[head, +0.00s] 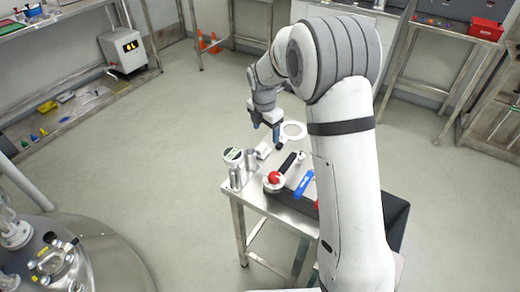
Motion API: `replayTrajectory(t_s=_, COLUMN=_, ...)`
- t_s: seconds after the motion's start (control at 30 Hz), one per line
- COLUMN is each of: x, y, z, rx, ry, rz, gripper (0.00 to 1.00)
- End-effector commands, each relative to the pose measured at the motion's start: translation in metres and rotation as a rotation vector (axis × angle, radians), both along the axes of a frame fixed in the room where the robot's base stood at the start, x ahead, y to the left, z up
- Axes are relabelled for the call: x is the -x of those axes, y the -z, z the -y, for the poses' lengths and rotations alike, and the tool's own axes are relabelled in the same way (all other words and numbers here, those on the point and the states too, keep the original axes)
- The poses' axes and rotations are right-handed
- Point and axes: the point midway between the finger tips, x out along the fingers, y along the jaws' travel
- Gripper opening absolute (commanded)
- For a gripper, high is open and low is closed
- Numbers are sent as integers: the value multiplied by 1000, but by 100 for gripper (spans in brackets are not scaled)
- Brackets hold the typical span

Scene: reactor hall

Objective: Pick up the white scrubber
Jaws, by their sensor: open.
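A small white block (263,150), which looks like the white scrubber, lies on the small steel table (258,200) near its far left part. My gripper (267,132) hangs over the far end of the table, just beyond and slightly right of the block. Its dark fingers are apart, with nothing visible between them. Whether the fingers touch the table or the block is too small to tell.
Near the block stand a round gauge-like item (233,155) and metal cylinders (251,160). A black-handled item (287,163), a red ball (274,177), a blue tool (304,184) and a white ring (293,130) are close by.

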Motion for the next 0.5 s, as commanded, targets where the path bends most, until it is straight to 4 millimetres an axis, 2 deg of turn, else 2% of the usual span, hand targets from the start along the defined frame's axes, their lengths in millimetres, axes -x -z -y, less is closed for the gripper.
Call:
replayTrajectory(t_s=0.03, x=-7, y=12, z=-6, rx=11, ry=-66, rz=-9, gripper=71)
replayTrajectory(t_s=0.2, x=-21, y=32, z=-17, rx=31, ry=-220, rz=-22, gripper=71)
replayTrajectory(t_s=0.5, x=-26, y=63, z=-17, rx=36, ry=-253, rz=-28, gripper=71)
